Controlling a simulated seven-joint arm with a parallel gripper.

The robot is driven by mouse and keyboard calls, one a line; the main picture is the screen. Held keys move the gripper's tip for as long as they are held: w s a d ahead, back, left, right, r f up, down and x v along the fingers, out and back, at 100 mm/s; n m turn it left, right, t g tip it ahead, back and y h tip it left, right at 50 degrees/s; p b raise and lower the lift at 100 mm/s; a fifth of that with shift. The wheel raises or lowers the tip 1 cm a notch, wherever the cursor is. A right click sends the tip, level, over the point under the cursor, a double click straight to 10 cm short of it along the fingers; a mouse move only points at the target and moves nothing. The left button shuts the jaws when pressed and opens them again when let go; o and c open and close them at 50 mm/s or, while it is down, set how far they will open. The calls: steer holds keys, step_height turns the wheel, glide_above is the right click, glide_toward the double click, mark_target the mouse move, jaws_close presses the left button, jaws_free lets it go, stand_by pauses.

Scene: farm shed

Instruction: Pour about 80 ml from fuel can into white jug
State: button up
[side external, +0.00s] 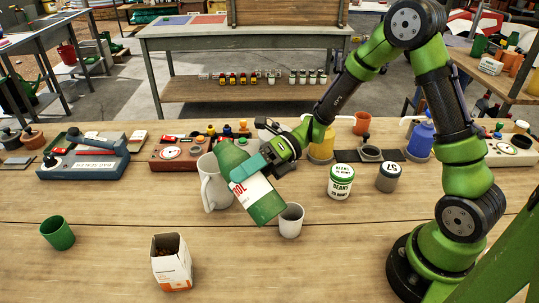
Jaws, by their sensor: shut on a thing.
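My gripper (250,170) is shut on the green fuel can (263,205), with a teal finger across its side. The can has a white and red label and is held tilted, its upper end leaning left beside the rim of the white jug (212,188). The can hides part of the jug's right side. The jug stands upright on the bench, with its handle at the left. No stream of liquid shows, and the inside of the jug cannot be seen. I cannot tell whether can and jug touch.
A small white cup (291,221) stands just right of the can's lower end. A beans tin (341,181) and a grey tin (388,177) stand further right. A green cup (58,233) and an open carton (171,263) are at the front left. The front middle of the bench is clear.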

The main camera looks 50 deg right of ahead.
mark_target(244, 191)
steer(key=n, duration=0.1)
steer(key=w+r+n+t, duration=0.1)
steer(key=shift+r+n, duration=0.15)
steer(key=shift+n, duration=0.15)
steer(key=shift+r+n, duration=0.2)
steer(key=shift+n, duration=0.2)
steer(key=shift+f+n+y, duration=0.1)
steer(key=shift+n+y, duration=0.2)
steer(key=shift+s+f+n+t, duration=0.2)
steer(key=shift+f+n+t, duration=0.1)
steer(key=shift+f+n, duration=0.3)
steer(key=f, duration=0.1)
steer(key=f+n, duration=0.1)
steer(key=shift+s+f+n, duration=0.2)
steer(key=shift+f+n, duration=0.1)
steer(key=shift+f, duration=0.1)
steer(key=shift+s+f+n+t+y, duration=0.1)
steer(key=shift+f+n+t+y, duration=0.3)
steer(key=shift+f+n, duration=0.25)
steer(key=shift+s+f+n, duration=0.1)
steer(key=shift+s+n, duration=0.05)
steer(key=shift+n, duration=1)
